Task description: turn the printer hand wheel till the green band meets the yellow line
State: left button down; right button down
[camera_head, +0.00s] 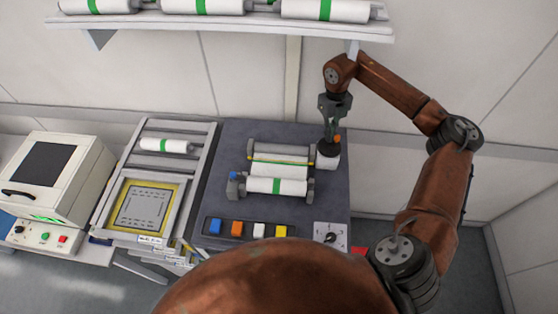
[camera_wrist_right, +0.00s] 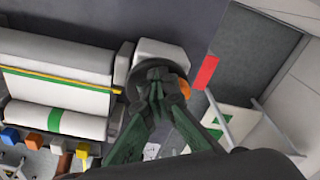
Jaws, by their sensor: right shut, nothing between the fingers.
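The printer has a front white roll (camera_head: 276,186) with a green band (camera_head: 276,186) at its middle. A thin yellow line (camera_head: 280,161) runs across behind it, clearly apart from the band. The roll also shows in the right wrist view (camera_wrist_right: 85,126). The hand wheel (camera_wrist_right: 135,80) is a dark round part at the printer's right end, partly hidden by my fingers. My right gripper (camera_head: 331,143) points down at it, shut and empty. In the wrist view its fingertips (camera_wrist_right: 155,72) lie over the wheel; contact cannot be told. My left gripper is out of view.
Colored blocks lie in a dark tray (camera_head: 246,228) at the front. A white panel with a dark knob (camera_head: 330,236) is at front right. A framed screen (camera_head: 147,205) and a white machine (camera_head: 45,170) stand left. A shelf (camera_head: 220,25) with rolls hangs above.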

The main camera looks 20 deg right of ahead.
jog(key=shift+s+d+f, duration=0.15)
jog(key=shift+s+d, duration=0.05)
jog(key=shift+d, duration=0.25)
jog(key=shift+s+d+f, duration=0.1)
jog(key=shift+s+d, duration=0.1)
jog(key=shift+d, duration=0.2)
jog(key=shift+s+d+f, duration=0.1)
jog(key=shift+d, duration=0.05)
jog(key=shift+w+a, duration=0.5)
jog(key=shift+a, duration=0.2)
jog(key=shift+w+d+r+p, duration=0.15)
jog(key=shift+r+p, duration=0.95)
jog(key=shift+r, duration=0.75)
jog(key=shift+w+a+r+p, duration=0.1)
jog(key=shift+r+p, duration=0.95)
jog(key=shift+r, duration=0.8)
jog(key=shift+s+d, duration=0.1)
